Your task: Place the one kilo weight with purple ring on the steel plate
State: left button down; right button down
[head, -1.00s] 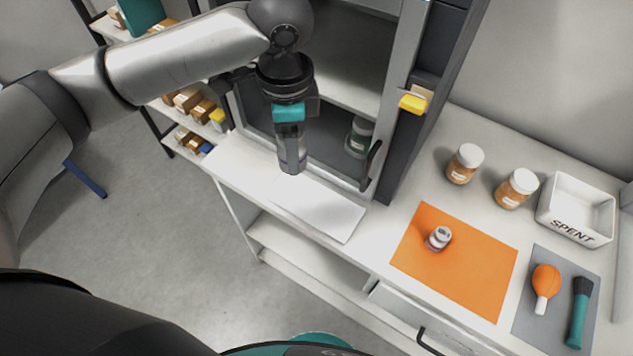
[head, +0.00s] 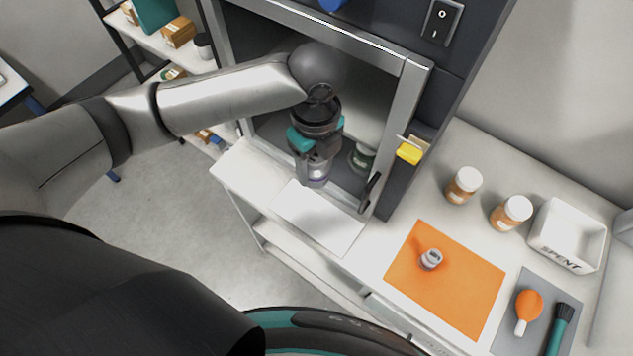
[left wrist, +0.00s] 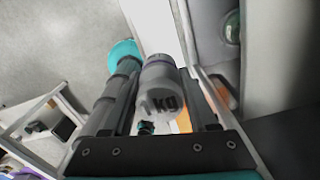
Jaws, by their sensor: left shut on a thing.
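My left gripper (head: 316,165) points down at the open front of the grey cabinet (head: 395,95). It is shut on the one kilo weight (head: 318,180), whose purple ring shows at its lower end. In the left wrist view the weight (left wrist: 160,85) sits between the fingers, grey with a dark "kg" marking. The weight is at the cabinet's front edge, just behind a white sheet; I cannot tell whether it touches anything below. I cannot make out the steel plate; the arm and gripper hide part of the cabinet floor. My right gripper is not in view.
A green-grey jar (head: 362,157) stands inside the cabinet, right of the gripper. The white sheet (head: 318,217) lies in front. A small weight (head: 431,259) stands on the orange mat (head: 460,290). Two orange jars (head: 464,186) and a SPENT tray (head: 545,245) are at right.

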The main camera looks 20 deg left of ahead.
pick_arm(q)
notch_tip(320, 180, down, 15)
jog(key=shift+r+b, duration=0.15)
jog(key=shift+b, duration=0.5)
jog(key=shift+f+b, duration=0.3)
jog(key=shift+f, duration=1.5)
jog(key=shift+f, duration=0.1)
jog(key=shift+c, duration=1)
grip_release()
jog(key=shift+s+f, duration=0.1)
jog(key=shift+f, duration=0.05)
jog(key=shift+r, duration=0.6)
notch_tip(320, 180, up, 11)
jog(key=p, duration=0.1)
jog(key=shift+p, duration=0.3)
jog(key=shift+s, duration=0.1)
